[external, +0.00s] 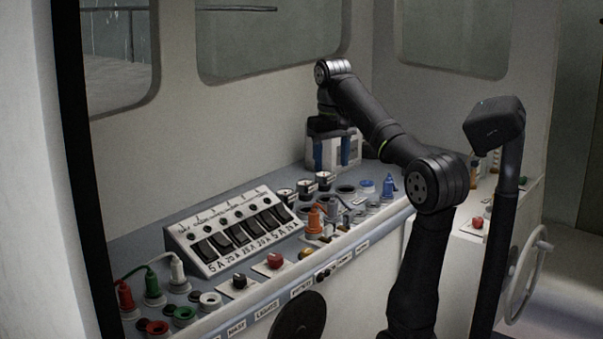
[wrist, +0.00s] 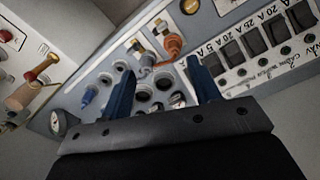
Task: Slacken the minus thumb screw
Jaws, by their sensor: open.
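I cannot tell the minus thumb screw apart in either view; no minus mark is readable. My gripper (external: 332,166) is over the back of the console, with its two blue fingers pointing down. In the wrist view my gripper (wrist: 160,75) is open, and nothing shows held between the fingers. Round sockets and small gauges show beyond and between the fingertips. An orange plug (wrist: 173,46) lies near the right fingertip, and also shows in the external view (external: 314,222). Small metal parts beside it are too small to name.
A sloped switch panel (external: 230,236) stands left of my gripper. Red and green plugs (external: 125,298) are at the far left. A blue plug (external: 388,187), a red knob (external: 275,260) and a black knob (external: 239,281) stand up from the console. The wall is close behind my gripper.

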